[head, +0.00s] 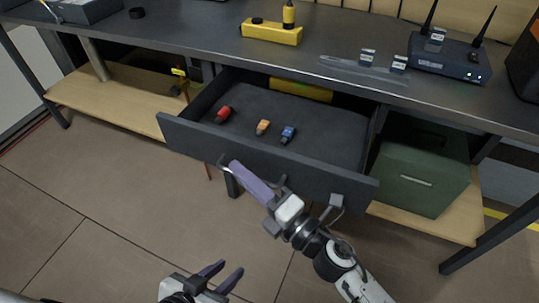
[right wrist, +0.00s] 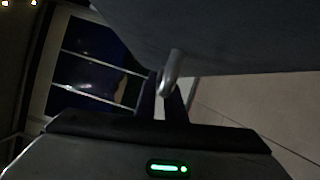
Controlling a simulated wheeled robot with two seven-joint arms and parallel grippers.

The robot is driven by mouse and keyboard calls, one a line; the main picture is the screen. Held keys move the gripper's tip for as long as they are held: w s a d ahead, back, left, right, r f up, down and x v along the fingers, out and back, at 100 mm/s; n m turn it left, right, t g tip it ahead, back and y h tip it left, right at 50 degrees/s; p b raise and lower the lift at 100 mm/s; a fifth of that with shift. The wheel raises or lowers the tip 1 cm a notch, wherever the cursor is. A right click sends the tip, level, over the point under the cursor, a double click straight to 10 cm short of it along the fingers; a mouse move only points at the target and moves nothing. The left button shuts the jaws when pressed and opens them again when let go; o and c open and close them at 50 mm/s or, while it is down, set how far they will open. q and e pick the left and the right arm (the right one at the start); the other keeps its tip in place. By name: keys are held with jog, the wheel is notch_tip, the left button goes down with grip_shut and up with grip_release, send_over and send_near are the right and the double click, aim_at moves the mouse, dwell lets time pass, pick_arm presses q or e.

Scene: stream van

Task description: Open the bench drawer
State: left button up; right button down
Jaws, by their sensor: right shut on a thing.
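The bench drawer (head: 265,155) is pulled well out from under the bench top, its inside showing. A red, an orange and a blue small item lie in it. My right gripper (head: 245,174) is at the drawer's front, low by its handle. In the right wrist view the metal handle (right wrist: 170,72) sits between the fingers of my right gripper (right wrist: 163,100), which are shut on it. Part of the handle is hidden behind the gripper in the head view. My left gripper (head: 226,272) is open and empty, low over the floor, apart from the drawer.
The bench top (head: 200,30) holds a yellow block (head: 272,32), a router with antennas (head: 448,58) and small clear pieces. A green case (head: 420,175) stands on the lower shelf, right of the drawer. The floor before the drawer is clear.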

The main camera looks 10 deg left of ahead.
pick_arm(q)
jog(key=shift+w+d, duration=0.2)
jog(key=shift+d, duration=0.05)
pick_arm(e)
jog(key=shift+s+a, duration=0.1)
jog(key=shift+s, duration=0.4)
pick_arm(q)
jog(key=shift+w+r, duration=0.1)
pick_arm(e)
jog(key=c, duration=1.8)
grip_release()
jog(key=shift+c, duration=0.2)
pick_arm(q)
jog(key=shift+s, duration=0.25)
pick_arm(e)
jog(key=v, duration=1)
jog(key=shift+s, duration=0.1)
